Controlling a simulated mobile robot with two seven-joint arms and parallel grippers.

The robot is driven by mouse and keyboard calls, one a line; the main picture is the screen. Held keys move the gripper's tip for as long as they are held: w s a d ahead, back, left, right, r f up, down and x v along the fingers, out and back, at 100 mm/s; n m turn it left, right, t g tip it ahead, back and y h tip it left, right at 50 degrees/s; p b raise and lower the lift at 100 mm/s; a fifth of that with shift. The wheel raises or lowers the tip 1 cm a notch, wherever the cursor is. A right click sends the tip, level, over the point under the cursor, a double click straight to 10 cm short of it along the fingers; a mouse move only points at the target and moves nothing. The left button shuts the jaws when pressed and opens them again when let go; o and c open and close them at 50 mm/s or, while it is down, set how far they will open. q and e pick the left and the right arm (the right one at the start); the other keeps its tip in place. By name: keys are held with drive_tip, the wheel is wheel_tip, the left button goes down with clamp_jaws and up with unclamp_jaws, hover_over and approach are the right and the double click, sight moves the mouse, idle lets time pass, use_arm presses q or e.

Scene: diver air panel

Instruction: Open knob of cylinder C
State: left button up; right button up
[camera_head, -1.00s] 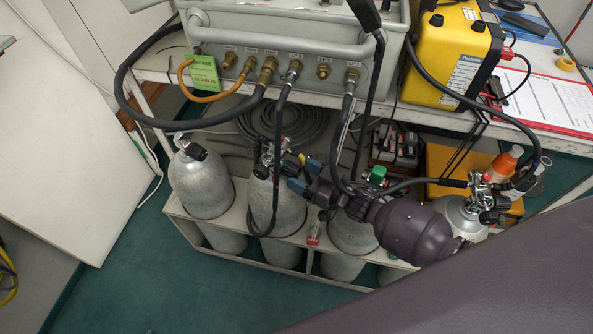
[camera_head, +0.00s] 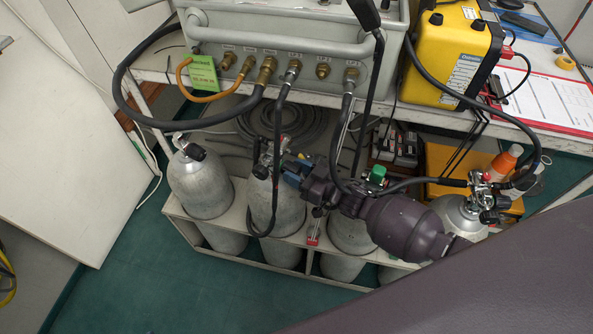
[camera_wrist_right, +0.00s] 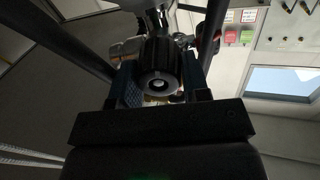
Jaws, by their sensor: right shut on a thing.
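Several grey cylinders stand in a row in a low rack. My right gripper (camera_head: 285,167) reaches in from the right to the valve of the second cylinder from the left (camera_head: 278,212). In the right wrist view, a black ribbed knob (camera_wrist_right: 159,66) sits between the blue-faced fingers of my right gripper (camera_wrist_right: 158,88), which is shut on it. The head view mostly hides this knob behind the gripper. I cannot read a letter on any cylinder. My left gripper is not in view.
A leftmost cylinder (camera_head: 200,185) and a far-right cylinder (camera_head: 457,213) flank the arm. Black hoses hang from the grey panel (camera_head: 300,55) close around my right wrist. A yellow case (camera_head: 447,52) stands on the bench. The green floor (camera_head: 170,270) is clear at front left.

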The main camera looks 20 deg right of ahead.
sight(296, 168)
drive_tip(key=shift+n, duration=1.5)
drive_tip(key=o, duration=0.9)
wheel_tip(296, 168, up, 7)
drive_tip(key=shift+f+p, duration=0.1)
drive_tip(key=shift+p, duration=1)
wheel_tip(296, 168, up, 13)
drive_tip(key=p, duration=0.3)
